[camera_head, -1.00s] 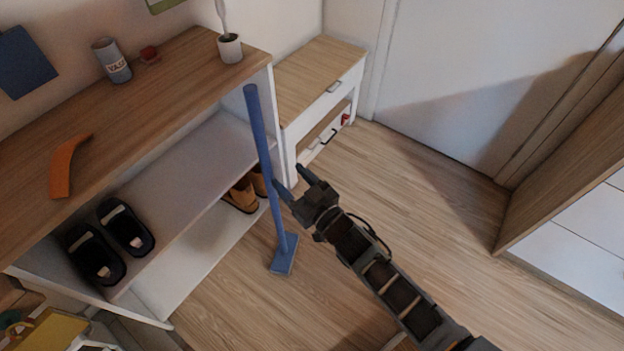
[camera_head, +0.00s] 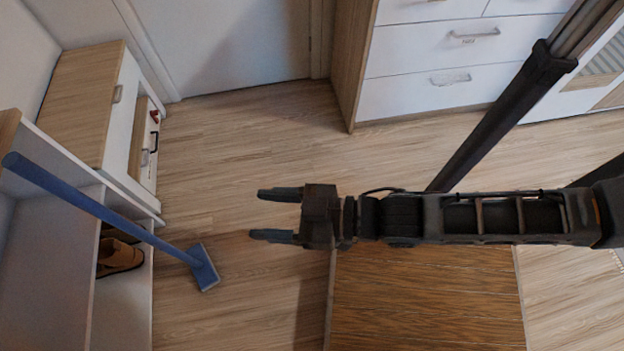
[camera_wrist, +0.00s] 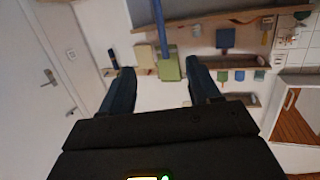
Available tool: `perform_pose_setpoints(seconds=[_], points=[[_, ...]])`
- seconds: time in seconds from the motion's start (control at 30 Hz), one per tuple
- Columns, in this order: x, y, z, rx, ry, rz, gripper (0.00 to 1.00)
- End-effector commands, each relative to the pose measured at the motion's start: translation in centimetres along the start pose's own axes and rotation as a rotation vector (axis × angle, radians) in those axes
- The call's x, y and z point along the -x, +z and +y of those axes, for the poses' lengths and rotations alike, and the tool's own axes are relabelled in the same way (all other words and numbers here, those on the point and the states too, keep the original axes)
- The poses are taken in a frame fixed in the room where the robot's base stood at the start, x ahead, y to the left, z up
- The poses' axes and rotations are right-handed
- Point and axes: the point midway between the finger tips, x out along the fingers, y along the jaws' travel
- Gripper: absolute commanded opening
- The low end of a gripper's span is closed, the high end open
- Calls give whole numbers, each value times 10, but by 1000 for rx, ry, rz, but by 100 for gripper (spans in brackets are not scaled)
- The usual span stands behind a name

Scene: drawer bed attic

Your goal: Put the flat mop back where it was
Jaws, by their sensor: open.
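The blue flat mop (camera_head: 110,215) stands tilted at the left in the head view, its flat head (camera_head: 204,267) on the wood floor. Its handle leans across the front of the white shelf unit. My gripper (camera_head: 268,215) is open and empty over the floor, to the right of the mop and apart from it. In the wrist view, the open fingers (camera_wrist: 155,88) show at both sides. A blue pole (camera_wrist: 160,25) shows beyond them near the top, but I cannot tell for sure that it is the mop.
The shelf unit (camera_head: 50,250) holds brown shoes (camera_head: 118,257). A small cabinet (camera_head: 85,95) stands behind it. A white dresser (camera_head: 430,55) stands at the back. The floor between mop and gripper is clear.

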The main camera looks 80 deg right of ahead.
Motion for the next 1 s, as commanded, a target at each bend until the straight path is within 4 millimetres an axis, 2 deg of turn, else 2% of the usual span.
perform_pose_setpoints(seconds=[0.03, 0.1, 0.2, 0.33, 0.5, 1.0], points=[[23, -12, 0, -2, 1, -21, 62], [47, -31, 0, -2, 3, -40, 62], [75, -57, 0, 0, 5, -68, 62], [97, -83, 1, 1, 6, -92, 62], [108, -99, 1, 1, 5, -106, 62], [108, -100, 1, 1, 6, -106, 62]])
